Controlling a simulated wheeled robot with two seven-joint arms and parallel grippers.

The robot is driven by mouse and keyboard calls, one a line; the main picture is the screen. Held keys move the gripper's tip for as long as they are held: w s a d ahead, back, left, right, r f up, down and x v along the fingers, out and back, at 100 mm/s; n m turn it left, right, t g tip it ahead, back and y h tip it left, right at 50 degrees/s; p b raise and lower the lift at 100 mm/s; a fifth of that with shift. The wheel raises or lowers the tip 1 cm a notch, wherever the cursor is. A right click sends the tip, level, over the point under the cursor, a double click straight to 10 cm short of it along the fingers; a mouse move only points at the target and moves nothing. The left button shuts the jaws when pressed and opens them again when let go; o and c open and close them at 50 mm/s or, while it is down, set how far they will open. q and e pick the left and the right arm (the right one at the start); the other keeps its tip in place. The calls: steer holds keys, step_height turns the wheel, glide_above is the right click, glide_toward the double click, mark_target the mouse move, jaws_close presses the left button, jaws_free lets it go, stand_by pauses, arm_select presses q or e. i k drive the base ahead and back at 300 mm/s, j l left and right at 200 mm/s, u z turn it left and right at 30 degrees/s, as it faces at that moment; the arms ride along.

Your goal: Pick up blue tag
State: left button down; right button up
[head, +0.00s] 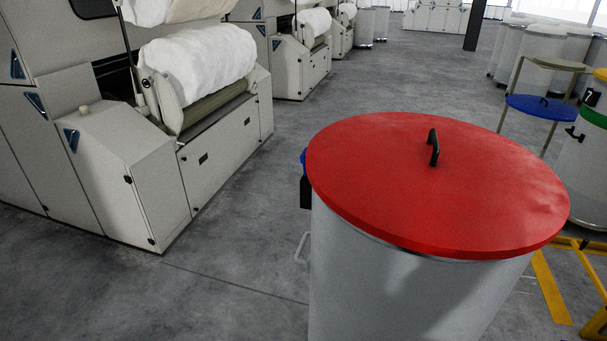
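No blue tag can be clearly made out in the head view. A small blue piece (303,157) shows at the left edge of the large can (400,290), just beside its red lid (430,185). A black part (305,192) sits below it. Most of the blue piece is hidden behind the lid, and I cannot tell whether it is the tag. Neither of my grippers is in view.
Carding machines (130,180) with white fibre rolls (200,62) line the left. A stand with a blue lid (541,107) and yellow framing (592,325) are at the right. Grey floor (235,245) is free between the machines and the can.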

mark_target(302, 156)
steer(key=i+j+z, duration=0.15)
steer(key=z, duration=0.3)
steer(key=i+j+z, duration=0.1)
steer(key=j+z, duration=0.15)
steer(key=z, duration=0.15)
steer(key=i+j+z, duration=0.1)
steer(key=j+z, duration=0.15)
steer(key=z, duration=0.2)
steer(key=i+j+z, duration=0.15)
steer(key=j+z, duration=0.15)
steer(key=j, duration=1.1)
steer(key=j+z, duration=0.35)
steer(key=j, duration=1.1)
